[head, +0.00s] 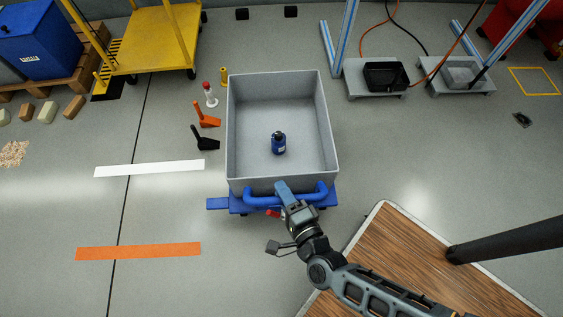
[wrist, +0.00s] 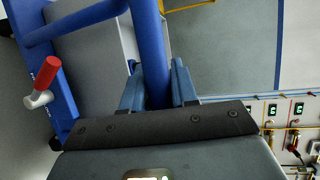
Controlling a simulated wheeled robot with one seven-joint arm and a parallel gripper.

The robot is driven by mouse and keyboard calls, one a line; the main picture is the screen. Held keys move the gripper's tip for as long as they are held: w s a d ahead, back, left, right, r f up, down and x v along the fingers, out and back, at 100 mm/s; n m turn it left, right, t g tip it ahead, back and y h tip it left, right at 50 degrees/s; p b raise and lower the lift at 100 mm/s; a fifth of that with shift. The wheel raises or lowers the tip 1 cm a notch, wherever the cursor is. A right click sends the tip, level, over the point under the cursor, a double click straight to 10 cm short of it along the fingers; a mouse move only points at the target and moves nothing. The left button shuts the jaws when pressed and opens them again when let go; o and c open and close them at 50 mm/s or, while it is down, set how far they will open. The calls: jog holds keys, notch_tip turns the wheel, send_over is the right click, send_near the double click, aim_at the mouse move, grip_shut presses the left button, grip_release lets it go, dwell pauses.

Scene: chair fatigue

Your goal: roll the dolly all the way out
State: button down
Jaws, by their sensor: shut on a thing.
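The dolly (head: 217,203) has a blue base and carries a large grey open bin (head: 232,130) in the head view. A blue bar handle (head: 262,198) runs along its near side; the bar also stands between my fingers in the wrist view (wrist: 147,45). My gripper (head: 285,190) is shut on this handle, with one finger on each side of it (wrist: 157,88). A dark blue canister (head: 279,144) stands inside the bin. A red-tipped lever (wrist: 46,80) shows on the dolly's blue frame at the left of the wrist view. The wheels are mostly hidden.
A white strip (head: 150,169) and an orange strip (head: 138,251) mark the floor on the left. A wood-topped table (head: 385,250) stands at lower right, close to my arm. A yellow cart (head: 150,40) stands at upper left.

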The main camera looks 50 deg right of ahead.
jog(key=s+a, duration=0.6)
jog(key=shift+s+a, duration=0.2)
jog(key=shift+f, duration=0.1)
jog(key=c, duration=1.2)
grip_release()
jog(key=shift+a, duration=0.1)
jog(key=shift+o, duration=1.1)
jog(key=v, duration=0.7)
jog(key=shift+s, duration=0.35)
